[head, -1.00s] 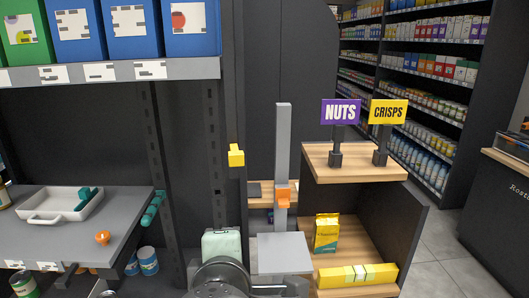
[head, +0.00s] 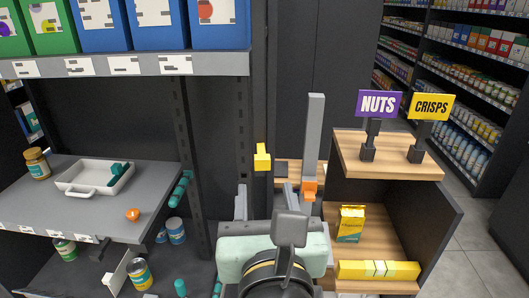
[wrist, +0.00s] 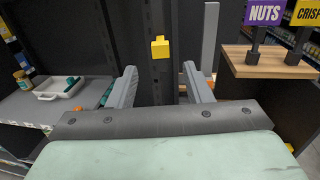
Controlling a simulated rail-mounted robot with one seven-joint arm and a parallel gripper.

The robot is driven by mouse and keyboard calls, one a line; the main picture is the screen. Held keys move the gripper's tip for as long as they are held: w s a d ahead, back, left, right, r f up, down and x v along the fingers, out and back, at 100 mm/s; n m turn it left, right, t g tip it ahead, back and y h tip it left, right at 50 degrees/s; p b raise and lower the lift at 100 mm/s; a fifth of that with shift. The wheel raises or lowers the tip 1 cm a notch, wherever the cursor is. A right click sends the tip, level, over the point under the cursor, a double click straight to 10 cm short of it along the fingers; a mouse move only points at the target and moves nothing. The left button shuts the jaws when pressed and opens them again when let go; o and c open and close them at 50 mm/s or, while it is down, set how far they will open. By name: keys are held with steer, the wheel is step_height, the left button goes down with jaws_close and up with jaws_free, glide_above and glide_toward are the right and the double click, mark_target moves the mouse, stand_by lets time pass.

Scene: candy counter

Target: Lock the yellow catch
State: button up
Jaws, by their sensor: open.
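The yellow catch (head: 262,158) is a small block with a raised stub on the dark upright behind the counter. It also shows in the wrist view (wrist: 160,48), above the gap between my fingers. My gripper (head: 267,187) points at the upright, below and in front of the catch. In the wrist view my gripper (wrist: 159,70) is open, its two grey fingers wide apart with nothing between them. The catch looks apart from both fingers.
A tall grey post (head: 314,130) with an orange block (head: 310,188) stands just right of the catch. A wooden shelf (head: 400,163) bears the NUTS and CRISPS signs. A grey shelf (head: 75,210) on the left holds a white tray (head: 75,190). Boxes line the shelf above.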

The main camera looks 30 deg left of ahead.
mark_target(263, 164)
steer(key=x, duration=1.1)
steer(key=shift+w+p, duration=0.1)
steer(key=shift+p, duration=0.3)
